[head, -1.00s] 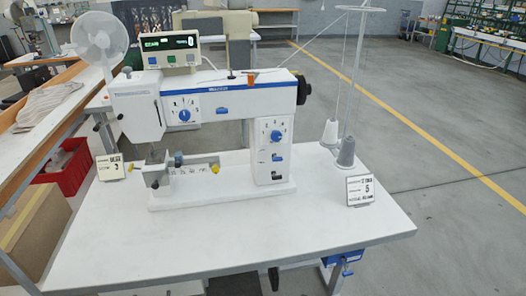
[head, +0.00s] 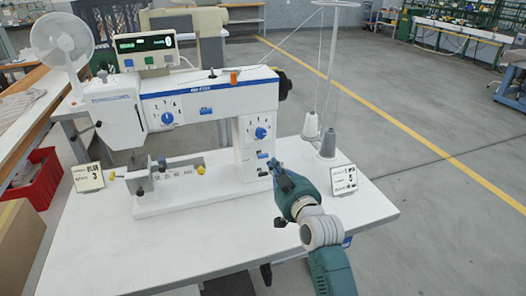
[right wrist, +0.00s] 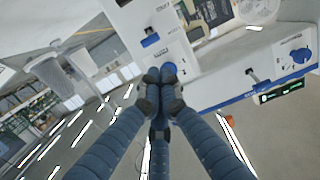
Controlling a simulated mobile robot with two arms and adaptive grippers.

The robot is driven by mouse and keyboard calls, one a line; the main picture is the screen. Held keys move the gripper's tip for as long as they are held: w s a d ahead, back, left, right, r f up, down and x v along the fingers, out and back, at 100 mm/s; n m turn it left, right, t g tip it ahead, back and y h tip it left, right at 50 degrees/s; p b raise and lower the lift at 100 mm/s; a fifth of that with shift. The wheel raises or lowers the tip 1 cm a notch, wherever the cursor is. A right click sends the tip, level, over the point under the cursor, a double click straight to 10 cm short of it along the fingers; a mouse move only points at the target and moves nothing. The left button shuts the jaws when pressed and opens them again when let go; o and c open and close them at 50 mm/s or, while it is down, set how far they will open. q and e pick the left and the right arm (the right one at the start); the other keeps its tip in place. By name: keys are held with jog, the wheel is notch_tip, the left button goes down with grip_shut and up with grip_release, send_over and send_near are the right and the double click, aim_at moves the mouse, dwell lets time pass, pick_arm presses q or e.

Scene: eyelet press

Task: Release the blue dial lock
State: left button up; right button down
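The white machine (head: 190,95) stands on the white table. Another blue dial (head: 167,118) is on the machine's head. I cannot tell for certain which blue part is the dial lock. My right gripper (head: 277,168) is in front of the pillar's lower right side, apparently not touching it. In the right wrist view its fingertips (right wrist: 160,88) are together, with nothing clearly held. My left gripper is out of view.
Two thread cones, one pale (head: 311,125) and one grey (head: 328,144), stand right of the pillar. A sign card (head: 344,179) is right of my gripper, another (head: 88,177) at the left. The table's front (head: 180,245) is clear.

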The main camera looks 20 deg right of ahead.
aim_at(261, 154)
jog(key=shift+w, duration=0.1)
jog(key=w+f+p, duration=0.1)
jog(key=w, duration=0.8)
jog(key=shift+w+a, duration=0.2)
jog(key=shift+w, duration=0.2)
